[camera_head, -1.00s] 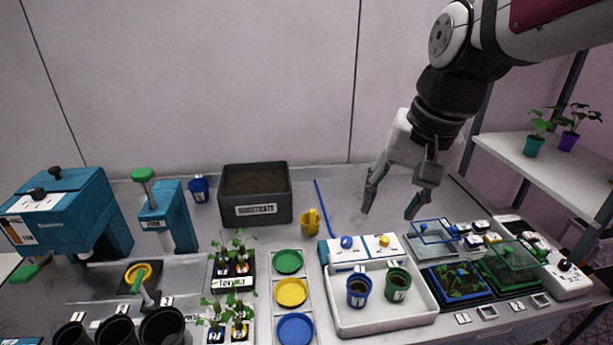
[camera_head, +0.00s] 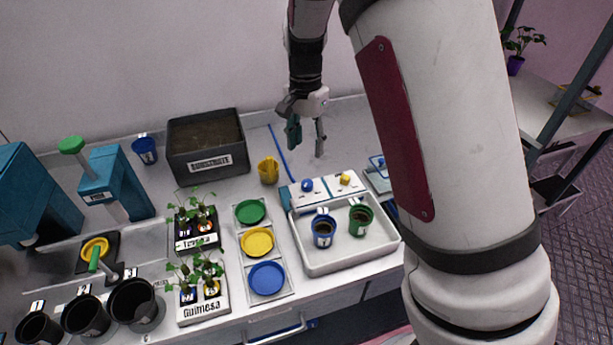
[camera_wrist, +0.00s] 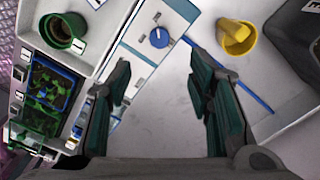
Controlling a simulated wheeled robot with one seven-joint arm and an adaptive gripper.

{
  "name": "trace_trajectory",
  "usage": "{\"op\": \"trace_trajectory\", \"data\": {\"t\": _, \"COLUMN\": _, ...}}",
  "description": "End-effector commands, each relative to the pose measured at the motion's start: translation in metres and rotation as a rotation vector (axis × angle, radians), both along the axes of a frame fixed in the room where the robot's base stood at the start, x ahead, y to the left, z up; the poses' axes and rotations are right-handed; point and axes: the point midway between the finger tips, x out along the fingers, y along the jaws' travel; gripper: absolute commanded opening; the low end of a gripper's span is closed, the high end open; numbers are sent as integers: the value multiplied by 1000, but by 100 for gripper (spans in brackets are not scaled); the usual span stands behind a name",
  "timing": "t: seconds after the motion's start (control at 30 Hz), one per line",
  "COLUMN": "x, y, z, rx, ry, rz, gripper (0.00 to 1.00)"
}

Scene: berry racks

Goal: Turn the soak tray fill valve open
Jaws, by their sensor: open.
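The soak tray (camera_head: 318,268) is a white tray holding a blue pot (camera_head: 323,231) and a green pot (camera_head: 361,219). A white valve panel (camera_head: 325,188) stands along its back edge, with a blue knob (camera_head: 307,185) on the left and a yellow knob (camera_head: 345,179) on the right. The blue knob also shows in the wrist view (camera_wrist: 159,37). Which knob is the fill valve I cannot tell. My gripper (camera_head: 306,148) is open and empty, above the table behind the panel. In the wrist view its fingers (camera_wrist: 160,100) are apart, and the yellow knob is not seen.
A yellow cup (camera_head: 268,171) stands left of the panel, beside a blue strip (camera_head: 280,152) on the table. A dark substrate bin (camera_head: 207,148) is at the back. My arm hides much of the right side. Table behind the panel is clear.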

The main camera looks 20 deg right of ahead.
Motion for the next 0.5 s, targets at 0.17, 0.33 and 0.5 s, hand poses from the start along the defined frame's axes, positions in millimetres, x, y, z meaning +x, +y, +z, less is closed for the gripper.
{"op": "trace_trajectory", "data": {"t": 0.17, "x": -3, "y": -1, "z": -35, "rx": 0, "ry": 5, "rz": -1, "gripper": 47}}
{"op": "trace_trajectory", "data": {"t": 0.33, "x": -3, "y": -1, "z": -69, "rx": -1, "ry": 4, "rz": 0, "gripper": 47}}
{"op": "trace_trajectory", "data": {"t": 0.5, "x": -3, "y": -2, "z": -96, "rx": 0, "ry": 2, "rz": 0, "gripper": 47}}
